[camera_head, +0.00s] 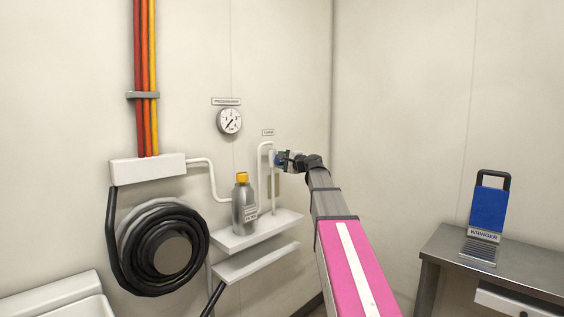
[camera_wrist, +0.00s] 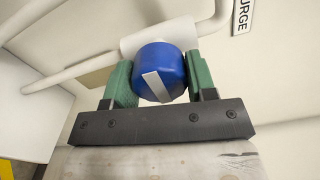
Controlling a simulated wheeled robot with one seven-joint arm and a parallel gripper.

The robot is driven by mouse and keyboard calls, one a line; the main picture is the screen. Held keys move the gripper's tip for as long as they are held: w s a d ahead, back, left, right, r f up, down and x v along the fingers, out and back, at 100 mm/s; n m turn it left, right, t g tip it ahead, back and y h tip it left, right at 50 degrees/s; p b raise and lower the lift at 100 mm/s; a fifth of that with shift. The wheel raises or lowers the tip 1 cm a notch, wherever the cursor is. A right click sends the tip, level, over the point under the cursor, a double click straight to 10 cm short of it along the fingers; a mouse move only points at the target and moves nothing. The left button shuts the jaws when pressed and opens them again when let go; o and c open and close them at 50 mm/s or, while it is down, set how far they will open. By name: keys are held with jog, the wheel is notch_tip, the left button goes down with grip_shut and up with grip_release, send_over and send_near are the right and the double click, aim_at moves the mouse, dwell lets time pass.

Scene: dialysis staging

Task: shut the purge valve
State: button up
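The purge valve's blue round knob (camera_wrist: 174,66) has a pale pointer stripe and sits on a white pipe fitting (camera_wrist: 158,36). In the wrist view the stripe runs slightly tilted across its face. My gripper (camera_wrist: 160,84) has its green fingers on either side of the knob, and both appear to touch it. In the head view my gripper (camera_head: 281,160) is at the wall pipe, and only a bit of the blue knob (camera_head: 276,159) shows. The label reading "URGE" (camera_wrist: 242,14) is cut off at the wrist view's top edge.
A grey bottle with a yellow cap (camera_head: 244,208) stands on a white shelf (camera_head: 262,231) below left of the valve. A gauge (camera_head: 229,121) and a black hose coil (camera_head: 162,250) are on the wall. A blue wringer (camera_head: 488,210) stands on a table (camera_head: 440,262) at right.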

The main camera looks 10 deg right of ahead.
jog(key=o, duration=0.3)
jog(key=shift+o, duration=0.2)
jog(key=v, duration=1.1)
jog(key=s+a+f+n+g+h, duration=0.1)
jog(key=s+a+f+n+g, duration=0.15)
jog(key=f, duration=0.85)
jog(key=s+a+f+n+g+h, duration=0.2)
jog(key=s+a+f+g, duration=0.15)
jog(key=f, duration=0.75)
jog(key=s+a+f+n+g+h, duration=0.15)
jog(key=s+f, duration=0.25)
jog(key=f, duration=0.7)
jog(key=s+f+n+g+h, duration=0.6)
jog(key=s+f+g, duration=0.1)
jog(key=s+f, duration=1.1)
jog(key=shift+d+f+n, duration=0.15)
jog(key=shift+f+n, duration=0.25)
jog(key=shift+f, duration=0.4)
